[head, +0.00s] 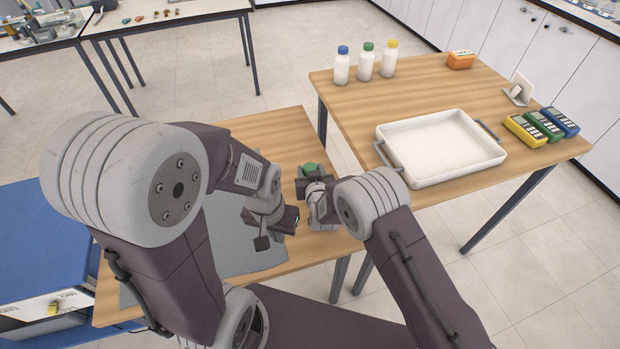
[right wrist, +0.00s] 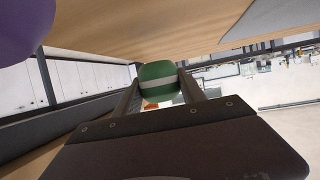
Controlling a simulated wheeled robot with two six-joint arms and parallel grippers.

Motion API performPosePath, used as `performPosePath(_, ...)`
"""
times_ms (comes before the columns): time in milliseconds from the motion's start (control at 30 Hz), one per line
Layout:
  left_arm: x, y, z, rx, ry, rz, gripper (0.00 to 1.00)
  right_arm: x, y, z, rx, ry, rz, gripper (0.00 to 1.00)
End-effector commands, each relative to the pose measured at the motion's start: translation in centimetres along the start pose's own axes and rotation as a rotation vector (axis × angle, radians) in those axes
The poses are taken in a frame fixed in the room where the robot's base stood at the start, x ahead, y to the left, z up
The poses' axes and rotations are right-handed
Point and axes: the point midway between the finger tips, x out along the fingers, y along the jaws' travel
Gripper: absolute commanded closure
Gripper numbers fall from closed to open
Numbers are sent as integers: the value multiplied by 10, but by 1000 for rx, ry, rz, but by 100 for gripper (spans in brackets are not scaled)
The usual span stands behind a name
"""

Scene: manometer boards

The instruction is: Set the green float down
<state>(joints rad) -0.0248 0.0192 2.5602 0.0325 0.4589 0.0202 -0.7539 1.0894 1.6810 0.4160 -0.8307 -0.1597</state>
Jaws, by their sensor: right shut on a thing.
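The green float (head: 310,168) shows just beyond my right gripper (head: 311,175) in the head view, over the wooden table on the left. In the right wrist view the float (right wrist: 157,80) is rounded and green with a pale band. It sits between the two fingers of my right gripper (right wrist: 158,90), which is shut on it. I cannot tell whether the float touches the table. My left gripper (head: 288,222) is lower and to the left, over the same table near the grey mat. Its fingertips are not clear enough to tell open from shut.
The wooden table (head: 285,128) bears a grey mat (head: 235,252). On the right table are a white tray (head: 440,147), three capped bottles (head: 366,65), three coloured meters (head: 541,126), an orange box (head: 461,60) and a white stand (head: 519,90). A blue cabinet (head: 35,225) is at left.

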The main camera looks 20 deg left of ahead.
Motion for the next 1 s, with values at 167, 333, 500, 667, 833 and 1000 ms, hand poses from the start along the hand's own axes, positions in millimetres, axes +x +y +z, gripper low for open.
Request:
performPosePath(167, 2, 0, 0, 0, 0, 0, 100, 10, 0, 26, -1, -2, 0, 92)
performPosePath(333, 2, 0, 0, 0, 0, 0, 100, 15, 0, 37, 0, 1, 0, 92)
performPosePath(500, 2, 0, 0, 0, 0, 0, 100, 15, 0, 36, 0, 1, 0, 92)
performPosePath(667, 8, 0, 1, 0, 0, 0, 100, 17, 0, 42, 0, 1, 0, 92)
performPosePath(833, 6, 0, 0, 0, 0, 0, 100, 16, 0, 40, 0, 0, 0, 31)
performPosePath(1000, 6, 0, 0, 0, 0, 0, 100, 16, 0, 40, 0, 0, 0, 31)
